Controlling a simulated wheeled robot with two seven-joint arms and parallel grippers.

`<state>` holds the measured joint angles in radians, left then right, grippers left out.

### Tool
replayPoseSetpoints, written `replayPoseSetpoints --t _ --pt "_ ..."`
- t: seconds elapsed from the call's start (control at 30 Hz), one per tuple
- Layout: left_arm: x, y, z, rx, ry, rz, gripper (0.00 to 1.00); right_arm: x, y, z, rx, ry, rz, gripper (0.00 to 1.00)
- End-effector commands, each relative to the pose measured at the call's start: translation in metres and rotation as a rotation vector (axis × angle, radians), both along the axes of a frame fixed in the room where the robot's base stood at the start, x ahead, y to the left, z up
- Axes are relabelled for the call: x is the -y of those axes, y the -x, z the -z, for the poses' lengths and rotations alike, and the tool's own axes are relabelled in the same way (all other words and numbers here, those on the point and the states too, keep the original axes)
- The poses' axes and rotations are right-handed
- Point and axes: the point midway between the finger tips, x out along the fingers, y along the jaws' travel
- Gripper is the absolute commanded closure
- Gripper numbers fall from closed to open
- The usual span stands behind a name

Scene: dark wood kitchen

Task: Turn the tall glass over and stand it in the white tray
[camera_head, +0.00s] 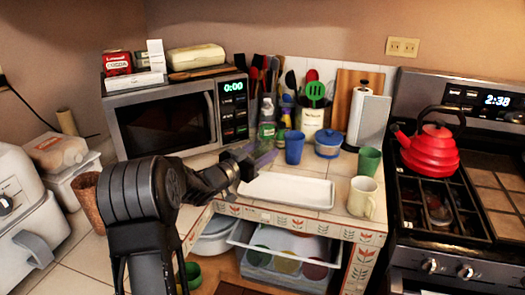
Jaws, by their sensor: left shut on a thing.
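The white tray (287,203) lies on the tiled counter, long and shallow, and looks empty. My left gripper (244,164) is over the counter at the tray's back left corner, shut on the tall glass (264,158). The glass is see-through with a purple tint and looks tilted. It shows only as a small faint patch past the fingers, and the gripper hides the rest, so I cannot tell which end is its mouth. My right gripper is out of view.
A blue cup (294,148), a blue pot (328,145) and a green bottle (266,126) stand behind the tray. A green cup (369,161) and a cream mug (362,198) stand to its right. The microwave (165,118) is behind my left arm.

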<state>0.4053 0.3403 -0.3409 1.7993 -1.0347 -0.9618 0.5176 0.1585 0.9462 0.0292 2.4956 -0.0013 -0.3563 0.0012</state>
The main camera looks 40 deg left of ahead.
Motion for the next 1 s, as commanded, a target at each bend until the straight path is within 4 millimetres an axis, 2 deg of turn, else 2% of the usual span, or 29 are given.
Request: replayPoseSetpoints --t 0.17,0.7,1.0 --pt "0.000 0.000 0.008 0.002 0.000 0.000 1.00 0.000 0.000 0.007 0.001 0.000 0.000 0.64" --pt "0.000 0.000 0.052 0.002 0.000 -0.001 1.00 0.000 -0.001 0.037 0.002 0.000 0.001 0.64" --pt "0.000 0.000 0.056 0.003 0.000 0.000 1.00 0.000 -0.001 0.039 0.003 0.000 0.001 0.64"
